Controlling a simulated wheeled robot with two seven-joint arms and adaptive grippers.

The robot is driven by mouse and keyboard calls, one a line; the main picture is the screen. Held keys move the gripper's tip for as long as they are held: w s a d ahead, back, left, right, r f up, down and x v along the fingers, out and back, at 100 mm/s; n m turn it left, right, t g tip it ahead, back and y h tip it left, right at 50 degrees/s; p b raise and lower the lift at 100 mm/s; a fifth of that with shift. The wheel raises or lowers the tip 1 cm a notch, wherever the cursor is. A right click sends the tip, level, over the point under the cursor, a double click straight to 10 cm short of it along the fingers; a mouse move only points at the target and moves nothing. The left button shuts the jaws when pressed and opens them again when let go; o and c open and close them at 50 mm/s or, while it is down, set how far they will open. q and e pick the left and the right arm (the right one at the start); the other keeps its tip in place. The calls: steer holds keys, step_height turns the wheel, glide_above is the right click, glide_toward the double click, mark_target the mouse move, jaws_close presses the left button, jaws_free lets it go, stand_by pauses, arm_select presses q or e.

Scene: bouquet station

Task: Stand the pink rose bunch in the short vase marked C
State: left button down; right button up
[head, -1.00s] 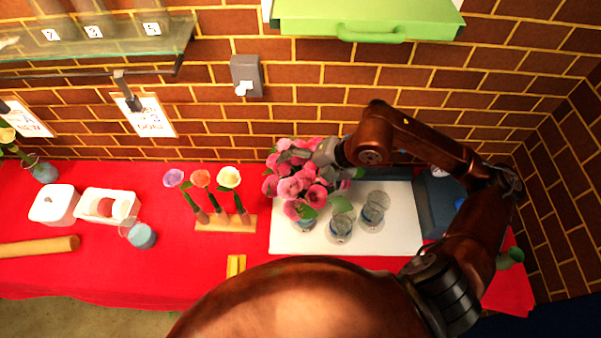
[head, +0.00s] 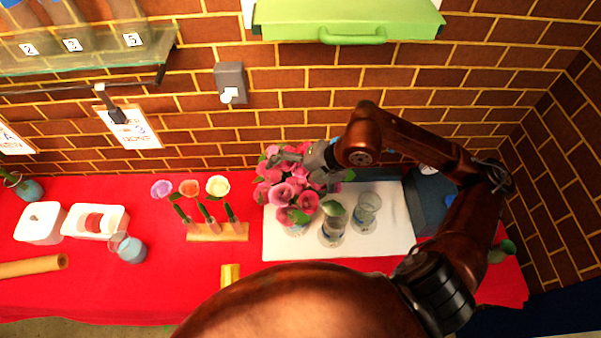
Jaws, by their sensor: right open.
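The pink rose bunch (head: 283,194) stands upright at the left end of the white board. A glass vase (head: 296,229) shows in part under its blooms. Two more short glass vases stand to its right: a middle one (head: 332,236) with a green bud or leaf over its mouth, and a right one (head: 366,216) that looks empty. I cannot read a C mark on any of them. My right gripper (head: 290,160) is open at the back of the bunch, its fingers over the upper blooms. Whether it touches them is unclear. My left gripper is out of view.
The white board (head: 391,232) lies on a red-covered table (head: 130,280). A wooden stand (head: 217,232) with three single flowers is left of it. A dark blue box (head: 428,203) stands at the right. A brick wall closes the back.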

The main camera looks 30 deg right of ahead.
steer(key=v, duration=1.1)
steer(key=shift+s+r, duration=0.15)
steer(key=shift+r, duration=0.05)
